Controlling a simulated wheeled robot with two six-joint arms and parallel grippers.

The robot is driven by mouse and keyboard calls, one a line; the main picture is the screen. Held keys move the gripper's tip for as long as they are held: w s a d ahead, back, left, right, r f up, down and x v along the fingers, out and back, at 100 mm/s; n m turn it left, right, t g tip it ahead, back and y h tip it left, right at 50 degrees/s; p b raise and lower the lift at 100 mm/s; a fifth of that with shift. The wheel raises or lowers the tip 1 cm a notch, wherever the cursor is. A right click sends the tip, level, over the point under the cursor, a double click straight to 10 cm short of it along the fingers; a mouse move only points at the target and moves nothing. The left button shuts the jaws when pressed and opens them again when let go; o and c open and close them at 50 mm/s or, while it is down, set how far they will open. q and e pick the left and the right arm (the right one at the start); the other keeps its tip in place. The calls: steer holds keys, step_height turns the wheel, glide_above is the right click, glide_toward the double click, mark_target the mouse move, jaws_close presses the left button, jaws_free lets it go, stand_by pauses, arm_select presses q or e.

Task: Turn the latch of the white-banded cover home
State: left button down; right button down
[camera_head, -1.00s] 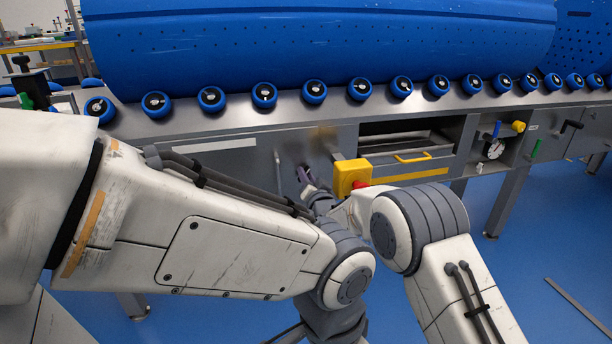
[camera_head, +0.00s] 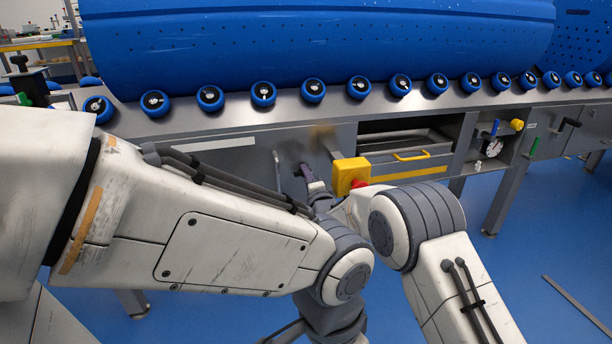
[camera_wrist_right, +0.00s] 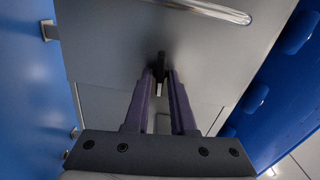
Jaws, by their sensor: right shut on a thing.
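The white-banded cover (camera_head: 235,163) is a grey metal panel in the front of the machine, with a white strip (camera_head: 213,144) along its upper left. My right gripper (camera_head: 304,169) is at the right part of this panel, its purple fingers pointing at it. In the right wrist view the fingers (camera_wrist_right: 160,77) are shut on a small dark latch (camera_wrist_right: 161,62) with a pale end, which stands out from the grey panel. The fingers hide part of the latch, and its angle is hard to judge in the head view. My left gripper is not in view.
A slim metal bar handle (camera_head: 277,171) stands left of my right gripper. A yellow box with a red button (camera_head: 350,176) juts out close on the right. Further right are an open drawer bay with a yellow handle (camera_head: 411,156) and a gauge (camera_head: 493,148).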

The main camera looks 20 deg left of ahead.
steer(key=shift+f+m, duration=0.1)
steer(key=shift+m, duration=0.5)
steer(key=shift+d, duration=0.1)
steer(key=c, duration=0.8)
jaws_free()
steer(key=shift+o, duration=0.2)
steer(key=p+v, duration=0.3)
steer(key=v, duration=0.7)
steer(key=shift+s+p, duration=0.2)
steer(key=shift+p, duration=0.15)
